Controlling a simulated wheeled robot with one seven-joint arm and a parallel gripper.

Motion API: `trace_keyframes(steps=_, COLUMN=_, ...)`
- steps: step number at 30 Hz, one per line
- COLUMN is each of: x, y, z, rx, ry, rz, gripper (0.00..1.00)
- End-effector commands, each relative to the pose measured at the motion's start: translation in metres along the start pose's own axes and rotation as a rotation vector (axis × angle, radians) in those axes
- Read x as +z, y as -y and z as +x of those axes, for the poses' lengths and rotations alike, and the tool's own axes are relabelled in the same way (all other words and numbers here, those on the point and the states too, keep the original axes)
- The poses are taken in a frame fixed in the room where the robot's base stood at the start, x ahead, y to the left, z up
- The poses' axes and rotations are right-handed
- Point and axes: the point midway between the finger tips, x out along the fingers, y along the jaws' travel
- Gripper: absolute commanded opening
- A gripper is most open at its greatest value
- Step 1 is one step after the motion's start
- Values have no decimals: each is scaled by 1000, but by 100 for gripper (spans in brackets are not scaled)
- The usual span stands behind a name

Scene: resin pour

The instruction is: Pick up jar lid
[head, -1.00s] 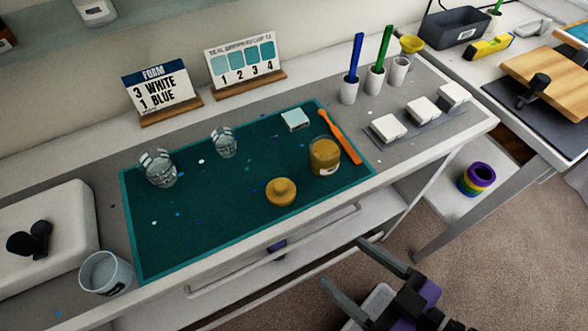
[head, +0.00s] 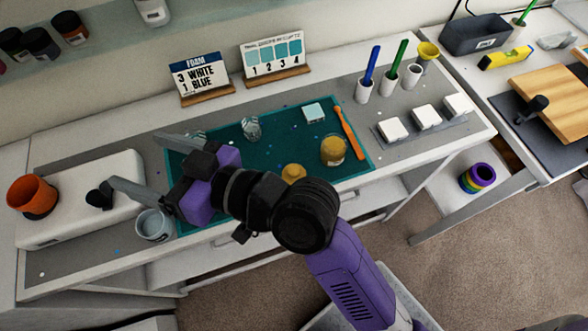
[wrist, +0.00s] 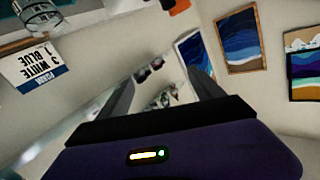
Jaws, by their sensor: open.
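The jar lid, a round ochre piece with a raised knob (head: 293,171), lies near the front edge of the teal mat (head: 277,156) in the head view. My arm covers its lower part. An ochre jar (head: 333,150) stands to its right. My gripper (head: 134,158) is open and empty, well to the left of the lid, over the left end of the bench. In the wrist view its two fingers (wrist: 156,92) are spread, with the wall behind them. The lid is not in the wrist view.
Glasses (head: 251,128) stand on the mat, one partly behind my gripper. An orange tool (head: 349,133) lies right of the jar. Signs (head: 201,79) and pen holders (head: 363,90) line the back.

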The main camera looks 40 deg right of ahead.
Motion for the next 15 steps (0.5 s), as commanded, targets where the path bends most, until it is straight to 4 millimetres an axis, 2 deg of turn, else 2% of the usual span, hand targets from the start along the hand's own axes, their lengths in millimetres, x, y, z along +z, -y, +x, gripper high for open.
trace_keyframes(steps=1, x=-12, y=4, z=10, rx=-46, ry=7, rz=-52, gripper=77)
trace_keyframes(steps=3, x=-20, y=14, z=19, rx=-115, ry=34, rz=-123, gripper=77)
trace_keyframes(steps=7, x=-27, y=28, z=30, rx=-239, ry=104, rz=-275, gripper=77)
trace_keyframes(steps=11, x=-22, y=35, z=31, rx=-351, ry=204, rz=-444, gripper=77)
trace_keyframes(steps=15, x=-3, y=27, z=22, rx=-459, ry=352, rz=-634, gripper=77)
